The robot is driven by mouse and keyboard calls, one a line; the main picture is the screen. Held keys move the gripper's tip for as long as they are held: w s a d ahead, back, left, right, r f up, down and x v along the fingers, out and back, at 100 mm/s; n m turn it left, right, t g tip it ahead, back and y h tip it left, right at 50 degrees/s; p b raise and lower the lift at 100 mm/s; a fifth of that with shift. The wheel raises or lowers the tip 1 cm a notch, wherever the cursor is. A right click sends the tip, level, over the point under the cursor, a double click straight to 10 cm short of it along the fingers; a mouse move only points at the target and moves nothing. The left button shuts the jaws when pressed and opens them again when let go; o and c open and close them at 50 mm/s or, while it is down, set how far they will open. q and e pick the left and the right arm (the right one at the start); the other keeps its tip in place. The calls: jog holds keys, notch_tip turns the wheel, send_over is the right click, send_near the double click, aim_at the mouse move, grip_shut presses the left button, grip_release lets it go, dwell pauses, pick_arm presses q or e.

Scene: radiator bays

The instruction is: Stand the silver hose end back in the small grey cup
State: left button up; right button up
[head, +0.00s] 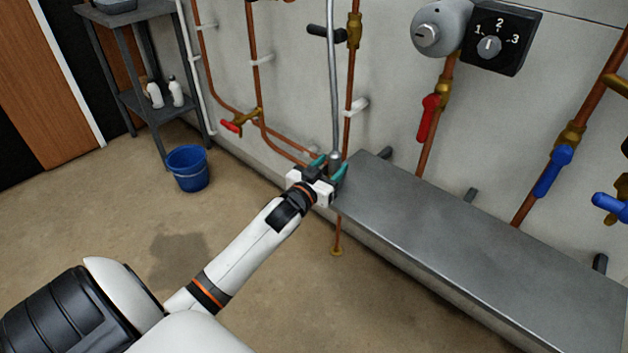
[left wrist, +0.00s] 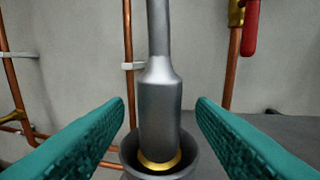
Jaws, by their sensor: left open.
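The silver hose end (left wrist: 159,110) stands upright in the left wrist view, with a brass ring at its lower tip. Its tip is inside the mouth of the small grey cup (left wrist: 192,168). In the head view the silver hose (head: 333,80) runs down to the left end of the metal shelf. My left gripper (head: 333,168) is there, its teal fingers open on both sides of the hose end. In the left wrist view there is a gap between each finger and the hose end. The cup is mostly hidden in the head view. My right gripper is not in view.
A long grey metal shelf (head: 480,250) runs along the wall to the right. Copper pipes with a red lever (head: 428,118) and a blue lever (head: 553,171) rise behind it. A blue bucket (head: 188,168) stands on the floor at left, by a dark rack.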

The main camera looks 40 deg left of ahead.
pick_arm(q)
jog(key=s+p, duration=0.1)
jog(key=s, duration=0.8)
jog(key=s+d+f+g, duration=0.8)
jog(key=s+d+f, duration=0.1)
jog(key=s+d, duration=0.1)
jog(key=s+d+m+g, duration=0.1)
jog(key=s+d+g, duration=0.2)
jog(key=s, duration=0.4)
jog(key=s+d+f+m+g+h, duration=0.1)
jog(key=s+d+g, duration=0.2)
jog(key=s, duration=0.3)
jog(key=shift+s+d+f+m, duration=0.3)
jog(key=shift+s+d+m, duration=0.05)
jog(key=shift+d+m, duration=0.1)
